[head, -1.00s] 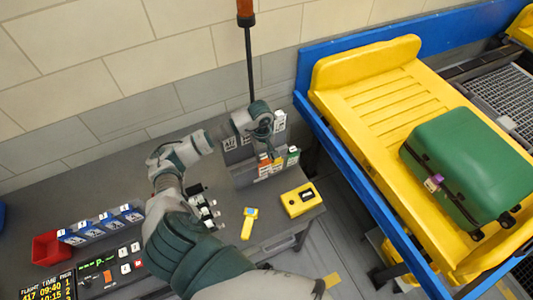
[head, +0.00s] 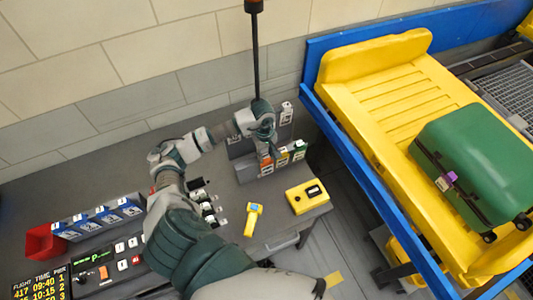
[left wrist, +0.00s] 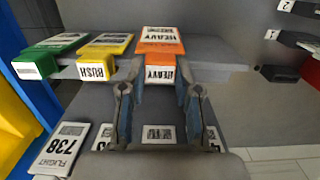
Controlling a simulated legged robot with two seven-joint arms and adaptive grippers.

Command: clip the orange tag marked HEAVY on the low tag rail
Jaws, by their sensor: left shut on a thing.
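The orange tag marked HEAVY (left wrist: 161,42) is between the fingertips of my left gripper (left wrist: 158,92) in the left wrist view. My left gripper is shut on it. The tag lies at the grey rail (left wrist: 215,55), in line with a yellow RUSH tag (left wrist: 107,43) and a green tag (left wrist: 53,45). I cannot tell whether it is seated on the rail. In the head view my left gripper (head: 265,148) is at the left end of the tag row, with the orange tag (head: 266,163) just below it. My right gripper is not in view.
White flight tags (left wrist: 60,150) hang close to the gripper. A yellow box (head: 307,197) and a yellow handheld device (head: 253,218) lie on the grey bench. A red bin (head: 44,242) is at left. The yellow tray (head: 385,85) with a green suitcase (head: 475,160) is at right.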

